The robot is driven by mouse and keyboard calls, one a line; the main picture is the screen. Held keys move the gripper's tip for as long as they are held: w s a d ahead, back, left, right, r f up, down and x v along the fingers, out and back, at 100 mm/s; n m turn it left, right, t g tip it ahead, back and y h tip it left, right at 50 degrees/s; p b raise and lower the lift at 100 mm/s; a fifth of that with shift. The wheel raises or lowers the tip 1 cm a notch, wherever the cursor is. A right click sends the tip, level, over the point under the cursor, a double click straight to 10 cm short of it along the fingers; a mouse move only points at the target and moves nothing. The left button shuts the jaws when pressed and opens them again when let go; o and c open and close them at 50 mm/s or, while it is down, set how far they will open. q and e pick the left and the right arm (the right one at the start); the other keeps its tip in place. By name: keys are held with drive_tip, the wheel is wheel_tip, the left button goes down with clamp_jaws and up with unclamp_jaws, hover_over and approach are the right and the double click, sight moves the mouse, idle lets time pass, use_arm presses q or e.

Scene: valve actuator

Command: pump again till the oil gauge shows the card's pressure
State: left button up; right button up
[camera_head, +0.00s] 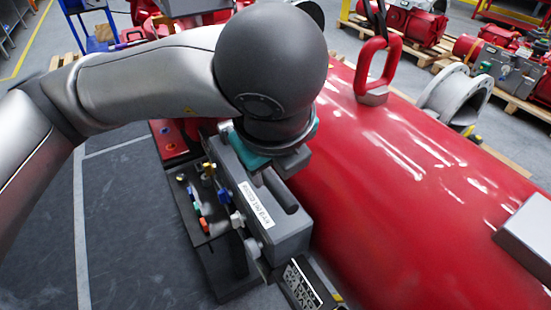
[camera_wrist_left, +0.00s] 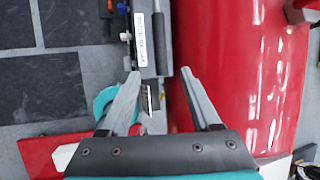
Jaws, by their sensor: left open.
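My left gripper (camera_head: 280,172) hangs over the grey pump box (camera_head: 292,232) in the head view, its fingertips partly hidden by its own body. In the left wrist view the gripper (camera_wrist_left: 160,72) is open, with nothing between its fingers. The box carries a white label (camera_head: 257,205), which also shows in the left wrist view (camera_wrist_left: 140,38). A dark bar like a handle (camera_head: 277,190) lies along the box top; it also shows in the left wrist view (camera_wrist_left: 158,42). A black-and-white printed plate (camera_head: 301,285) is at the bottom. I cannot make out an oil gauge dial. My right gripper is not in view.
A large red cylinder (camera_head: 400,150) lies right of the box, with a red lifting loop (camera_head: 378,60) on top. Small coloured fittings (camera_head: 195,197) line the box's left side. A teal curved part (camera_wrist_left: 104,98) shows beside the left finger. Grey floor (camera_head: 130,220) is clear at left.

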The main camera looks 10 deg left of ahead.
sight(274, 185)
use_arm(q)
drive_tip(key=shift+r, duration=0.1)
drive_tip(key=shift+c, duration=0.8)
drive_tip(key=w+a+r+g+h+p, duration=0.1)
drive_tip(key=w+a+r+g+p, duration=0.1)
drive_tip(key=w+a, duration=0.1)
drive_tip(key=w+a+r+g+h+p, duration=0.1)
drive_tip(key=a+p, duration=0.1)
drive_tip(key=shift+w+r+m+g+h, duration=0.2)
drive_tip(key=shift+w+m+g+h, duration=0.1)
drive_tip(key=shift+g, duration=0.1)
drive_tip(key=c, duration=0.8)
drive_tip(key=shift+w+a+r+h, duration=0.15)
drive_tip(key=shift+h, duration=0.15)
clamp_jaws()
drive_tip(key=p+x, duration=0.1)
drive_tip(key=x, duration=1.3)
drive_tip(key=shift+p, duration=0.3)
